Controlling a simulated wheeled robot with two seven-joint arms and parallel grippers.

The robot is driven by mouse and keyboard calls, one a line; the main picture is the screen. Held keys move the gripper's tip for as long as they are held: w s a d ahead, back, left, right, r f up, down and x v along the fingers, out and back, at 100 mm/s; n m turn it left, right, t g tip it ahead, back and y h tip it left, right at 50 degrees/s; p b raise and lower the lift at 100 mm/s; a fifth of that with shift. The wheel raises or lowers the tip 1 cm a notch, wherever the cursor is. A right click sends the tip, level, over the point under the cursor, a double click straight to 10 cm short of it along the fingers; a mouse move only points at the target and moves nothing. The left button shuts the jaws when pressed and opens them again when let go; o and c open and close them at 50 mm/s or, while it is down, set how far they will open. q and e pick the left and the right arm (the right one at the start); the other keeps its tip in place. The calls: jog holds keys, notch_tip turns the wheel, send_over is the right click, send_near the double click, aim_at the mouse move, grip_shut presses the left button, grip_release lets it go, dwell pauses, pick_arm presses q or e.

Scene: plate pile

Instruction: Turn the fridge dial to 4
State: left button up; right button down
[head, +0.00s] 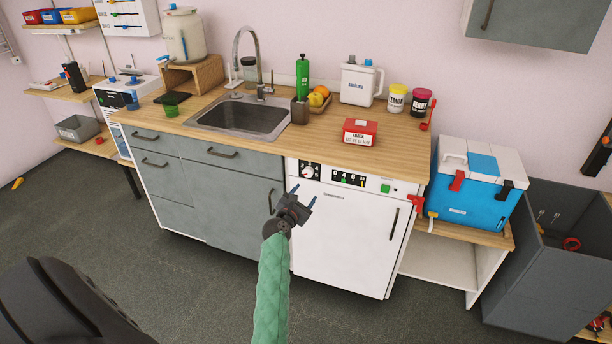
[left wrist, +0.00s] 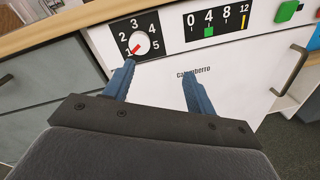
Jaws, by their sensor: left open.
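The fridge (head: 345,240) is a white unit under the wooden counter. Its dial (head: 309,171) sits at the upper left of its front panel. In the left wrist view the dial (left wrist: 141,43) is a white knob on a black plate marked 1 to 5, and its red pointer is at 1. My left gripper (head: 304,196) is in front of and below the dial, open and empty. In the left wrist view its blue fingers (left wrist: 159,70) are apart; the left finger's tip overlaps the plate's lower edge near the 1. I cannot tell whether it touches. My right gripper is not in view.
A black scale marked 0 to 12 with a slider (left wrist: 208,31) is right of the dial, then a green button (head: 385,188). A black door handle (head: 393,224) is at the door's right. A blue cooler (head: 474,190) stands farther right. Floor in front is clear.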

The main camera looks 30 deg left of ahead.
aim_at(307, 174)
pick_arm(q)
jog(key=w+a+n+b, duration=0.1)
jog(key=w, duration=0.1)
jog(key=w+a+n+y, duration=0.1)
jog(key=w+a, duration=0.1)
jog(key=w, duration=0.1)
jog(key=w+a+n+b, duration=0.1)
jog(key=w, duration=0.1)
jog(key=shift+w+a+r+y+b, duration=0.15)
jog(key=shift+w+r+y+b, duration=0.05)
jog(key=shift+r+y+b, duration=0.15)
jog(key=shift+w+a+r, duration=0.1)
jog(key=shift+w+a, duration=0.05)
jog(key=shift+w, duration=0.4)
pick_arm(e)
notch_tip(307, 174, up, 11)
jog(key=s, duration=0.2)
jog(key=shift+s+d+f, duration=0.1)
pick_arm(q)
jog(key=c, duration=1)
